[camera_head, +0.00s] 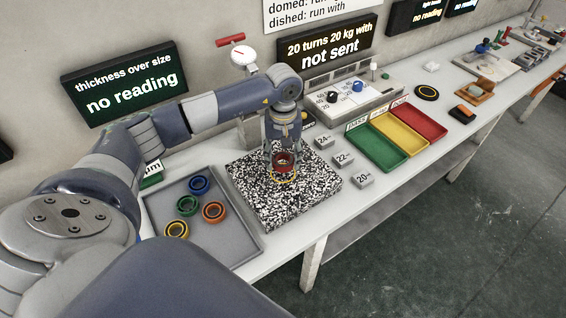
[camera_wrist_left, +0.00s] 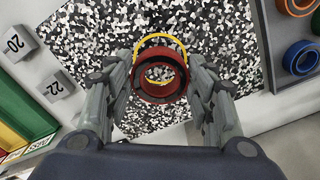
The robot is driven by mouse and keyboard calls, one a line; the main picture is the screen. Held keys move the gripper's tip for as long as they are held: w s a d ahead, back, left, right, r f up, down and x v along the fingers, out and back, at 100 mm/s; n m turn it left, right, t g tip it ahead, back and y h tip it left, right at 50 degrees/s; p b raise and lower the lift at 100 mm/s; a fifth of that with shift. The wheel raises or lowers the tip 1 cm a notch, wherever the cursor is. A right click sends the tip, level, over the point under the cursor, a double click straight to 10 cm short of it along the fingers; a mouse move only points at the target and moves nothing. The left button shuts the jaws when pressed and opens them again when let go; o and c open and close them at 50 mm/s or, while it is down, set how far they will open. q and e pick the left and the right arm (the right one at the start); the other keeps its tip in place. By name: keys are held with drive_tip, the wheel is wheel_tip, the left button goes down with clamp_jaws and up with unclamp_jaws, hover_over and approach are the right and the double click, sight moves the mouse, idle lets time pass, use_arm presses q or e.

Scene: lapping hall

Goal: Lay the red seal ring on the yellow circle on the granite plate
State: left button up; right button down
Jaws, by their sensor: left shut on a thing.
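My left gripper (camera_head: 282,161) is shut on the red seal ring (camera_head: 283,158) over the speckled granite plate (camera_head: 318,180). In the left wrist view the red ring (camera_wrist_left: 159,89) sits between the two fingers. The yellow circle (camera_head: 284,181) is on the plate below the ring. In the left wrist view the yellow circle (camera_wrist_left: 160,38) shows around the ring's far edge, and part of it is hidden by the ring. The ring seems a little above the plate; the exact gap is hard to tell. My right gripper is not in view.
A grey tray (camera_head: 235,238) left of the plate holds several rings, including blue (camera_head: 199,184) and orange (camera_head: 213,211) ones. Grey blocks marked with numbers (camera_head: 343,160) stand right of the plate, before green, yellow and red trays (camera_head: 376,151). A dial gauge (camera_head: 243,53) stands behind.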

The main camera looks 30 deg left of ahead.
sight(283, 166)
use_arm(q)
drive_tip(key=shift+f, duration=0.35)
wheel_tip(283, 166, down, 2)
drive_tip(key=shift+s+f+p, duration=0.1)
drive_tip(key=shift+p, duration=0.7)
drive_tip(key=shift+f, duration=0.25)
drive_tip(key=shift+f+b, duration=0.25)
drive_tip(key=shift+b, duration=0.15)
drive_tip(key=o, duration=1.1)
drive_tip(key=shift+r, duration=0.1)
drive_tip(key=shift+c, duration=0.2)
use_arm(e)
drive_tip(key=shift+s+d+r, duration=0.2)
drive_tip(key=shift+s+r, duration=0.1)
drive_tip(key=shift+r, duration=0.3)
use_arm(q)
drive_tip(key=shift+r, duration=0.1)
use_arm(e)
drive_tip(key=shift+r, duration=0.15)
